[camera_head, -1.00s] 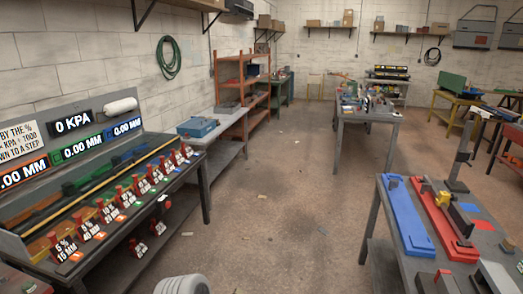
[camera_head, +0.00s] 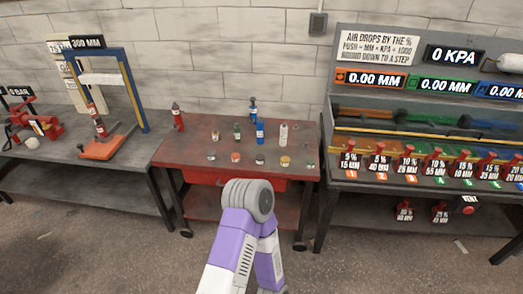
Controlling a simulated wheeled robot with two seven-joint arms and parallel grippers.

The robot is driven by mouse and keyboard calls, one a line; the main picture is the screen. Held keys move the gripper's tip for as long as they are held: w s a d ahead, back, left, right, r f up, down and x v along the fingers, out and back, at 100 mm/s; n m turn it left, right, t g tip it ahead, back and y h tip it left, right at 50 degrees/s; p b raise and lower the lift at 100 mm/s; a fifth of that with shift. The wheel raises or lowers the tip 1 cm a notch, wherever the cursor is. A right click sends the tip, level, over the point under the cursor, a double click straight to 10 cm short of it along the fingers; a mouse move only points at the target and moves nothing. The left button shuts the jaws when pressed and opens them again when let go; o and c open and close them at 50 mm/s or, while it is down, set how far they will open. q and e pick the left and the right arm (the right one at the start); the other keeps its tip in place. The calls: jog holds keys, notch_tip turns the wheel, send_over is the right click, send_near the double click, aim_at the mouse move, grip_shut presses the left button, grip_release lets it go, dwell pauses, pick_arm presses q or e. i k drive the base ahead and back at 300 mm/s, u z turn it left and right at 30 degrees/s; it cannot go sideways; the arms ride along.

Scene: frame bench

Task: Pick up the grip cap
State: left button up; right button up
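A red table (camera_head: 190,150) stands in the middle of the view. A purple and white arm link of mine with a grey round joint rises in front of the table. Neither gripper's fingers show.
Left is a grey bench (camera_head: 70,150) with a blue frame press (camera_head: 133,90) and a red device (camera_head: 35,122). Right is a gauge bench (camera_head: 340,170) with several red-handled labelled pieces. Open floor (camera_head: 120,250) lies in front.

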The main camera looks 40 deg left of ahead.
aim_at(311, 162)
jog(key=u, duration=0.95)
jog(key=i, duration=1.45)
jog(key=u, duration=0.45)
